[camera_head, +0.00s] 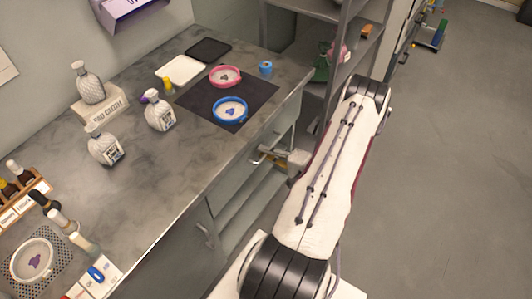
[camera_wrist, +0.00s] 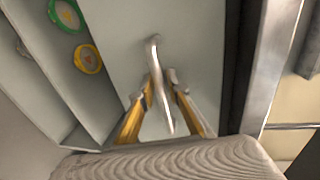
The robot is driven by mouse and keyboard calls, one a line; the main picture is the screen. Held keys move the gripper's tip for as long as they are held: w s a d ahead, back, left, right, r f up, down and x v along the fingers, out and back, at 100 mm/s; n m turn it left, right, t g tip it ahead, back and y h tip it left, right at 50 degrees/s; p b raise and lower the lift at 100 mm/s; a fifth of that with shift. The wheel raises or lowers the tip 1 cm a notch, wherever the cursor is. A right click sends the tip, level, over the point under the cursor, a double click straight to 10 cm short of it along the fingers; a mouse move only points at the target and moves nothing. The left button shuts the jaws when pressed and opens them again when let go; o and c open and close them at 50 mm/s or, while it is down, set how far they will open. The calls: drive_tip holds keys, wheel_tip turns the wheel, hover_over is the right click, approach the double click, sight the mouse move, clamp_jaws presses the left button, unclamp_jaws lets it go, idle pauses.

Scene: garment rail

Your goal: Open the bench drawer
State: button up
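The drawer front (camera_wrist: 120,35) is a plain grey panel filling the middle of the wrist view. Its metal bar handle (camera_wrist: 154,48) stands out from it. My gripper (camera_wrist: 162,82) has its yellow fingers on either side of the handle, closed in on the bar. To the left of the panel the drawer looks open. A green-rimmed round dish (camera_wrist: 66,16) and a yellow round dish (camera_wrist: 88,59) show inside. In the head view my gripper (camera_head: 270,157) is at the bench's front side, below the top. The drawer itself is hard to make out there.
The bench top (camera_head: 150,185) holds several bottles, a dark mat with a pink dish (camera_head: 225,76) and a blue dish (camera_head: 230,110), and trays. A shelf rack (camera_head: 305,15) stands beyond the bench's far end.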

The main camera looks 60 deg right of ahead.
clamp_jaws()
drive_tip(key=shift+s, duration=0.1)
drive_tip(key=f+v, duration=0.2)
drive_tip(key=v, duration=1)
drive_tip(key=s+f+v, duration=0.1)
drive_tip(key=f+v, duration=0.2)
drive_tip(key=v, duration=1)
drive_tip(key=shift+s, duration=0.25)
drive_tip(key=shift+f, duration=0.1)
unclamp_jaws()
